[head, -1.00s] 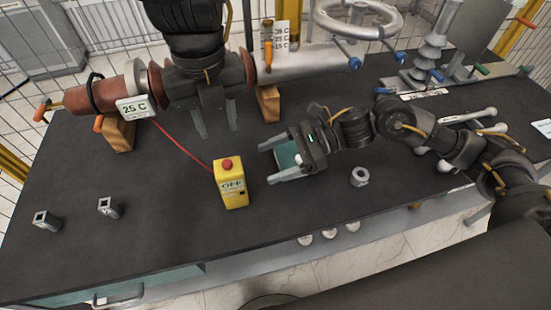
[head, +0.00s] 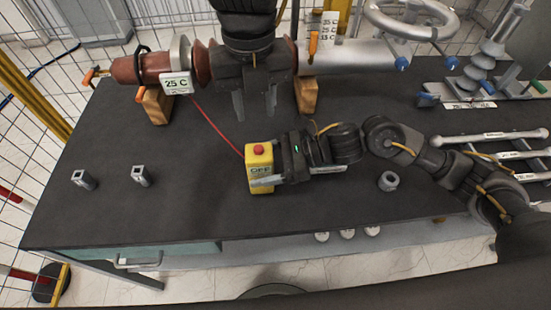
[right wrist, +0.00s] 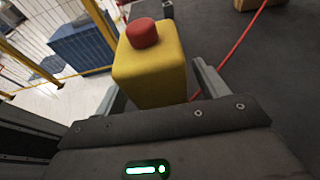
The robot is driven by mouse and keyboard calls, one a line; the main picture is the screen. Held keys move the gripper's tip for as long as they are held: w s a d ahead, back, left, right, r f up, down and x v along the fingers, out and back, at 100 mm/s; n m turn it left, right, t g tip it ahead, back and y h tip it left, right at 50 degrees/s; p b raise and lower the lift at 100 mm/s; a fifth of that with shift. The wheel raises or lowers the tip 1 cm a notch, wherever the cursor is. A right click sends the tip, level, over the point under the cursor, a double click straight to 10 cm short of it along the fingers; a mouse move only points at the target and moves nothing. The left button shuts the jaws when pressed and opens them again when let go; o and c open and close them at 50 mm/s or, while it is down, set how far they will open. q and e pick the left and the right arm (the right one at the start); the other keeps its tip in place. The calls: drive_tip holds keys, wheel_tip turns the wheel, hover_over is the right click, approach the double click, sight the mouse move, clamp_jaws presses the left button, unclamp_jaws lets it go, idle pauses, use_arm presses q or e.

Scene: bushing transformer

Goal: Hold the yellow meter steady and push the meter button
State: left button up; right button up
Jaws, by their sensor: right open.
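The yellow meter (head: 260,160) stands upright on the dark table with a red button (head: 258,150) on top and an "OFF" label on its front. In the right wrist view the meter (right wrist: 150,72) and its button (right wrist: 142,33) are close in front of me. My right gripper (head: 264,181) is open, its fingers on either side of the meter; I cannot tell whether they touch it. My left gripper (head: 255,104) is open and empty, pointing down above the table behind the meter, in front of the bushing. Nothing presses the button.
Two small metal blocks (head: 140,176) stand at the left and a nut (head: 388,181) at the right. The table's front left is clear.

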drive_tip(key=shift+a+f, duration=0.1)
drive_tip(key=shift+a, duration=0.05)
drive_tip(key=c, duration=1.2)
use_arm(q)
clamp_jaws()
use_arm(e)
drive_tip(key=shift+c, duration=0.4)
idle(0.4)
